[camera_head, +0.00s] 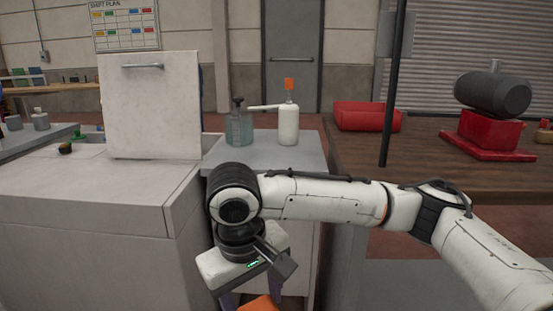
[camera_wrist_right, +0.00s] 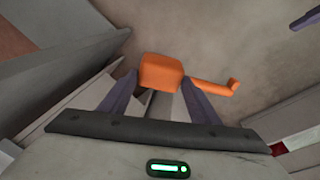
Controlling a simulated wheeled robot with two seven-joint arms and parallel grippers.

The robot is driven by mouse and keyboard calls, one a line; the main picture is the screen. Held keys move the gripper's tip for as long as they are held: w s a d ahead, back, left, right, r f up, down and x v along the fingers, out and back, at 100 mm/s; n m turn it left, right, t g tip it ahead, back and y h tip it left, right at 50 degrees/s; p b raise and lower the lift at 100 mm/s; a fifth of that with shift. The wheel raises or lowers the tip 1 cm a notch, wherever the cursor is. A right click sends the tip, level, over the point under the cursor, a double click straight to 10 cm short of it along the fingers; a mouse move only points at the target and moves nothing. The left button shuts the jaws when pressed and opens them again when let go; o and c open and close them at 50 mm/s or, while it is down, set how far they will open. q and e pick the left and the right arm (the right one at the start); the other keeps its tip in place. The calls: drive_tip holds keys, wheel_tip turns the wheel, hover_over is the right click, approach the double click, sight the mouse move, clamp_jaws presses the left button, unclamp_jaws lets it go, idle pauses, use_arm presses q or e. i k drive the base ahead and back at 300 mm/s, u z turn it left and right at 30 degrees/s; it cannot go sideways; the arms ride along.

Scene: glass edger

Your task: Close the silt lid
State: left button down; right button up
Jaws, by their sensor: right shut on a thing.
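The silt lid (camera_head: 150,105) is a pale panel with a bar handle (camera_head: 142,66) near its top. It stands upright, open, on the white box-like tank (camera_head: 95,185) at the left. My right gripper (camera_head: 252,296) points down low beside the tank, well to the right of the lid and below it. In the right wrist view my gripper (camera_wrist_right: 158,84) has its purple fingers on either side of an orange block (camera_wrist_right: 161,72) with a bent orange lever (camera_wrist_right: 216,87), shut on it. The orange part also shows at the bottom of the head view (camera_head: 260,304). My left gripper is not seen.
A grey cabinet top (camera_head: 270,150) behind my right arm carries a clear pump bottle (camera_head: 238,125) and a white bottle (camera_head: 288,125). A dark pole (camera_head: 390,100) rises by the wooden bench (camera_head: 435,165), which holds a red bin (camera_head: 367,117) and a motor-like machine (camera_head: 493,95).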

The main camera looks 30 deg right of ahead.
sight(150, 101)
drive_tip(key=u, duration=0.9)
drive_tip(key=i, duration=1.2)
drive_tip(key=z, duration=1.95)
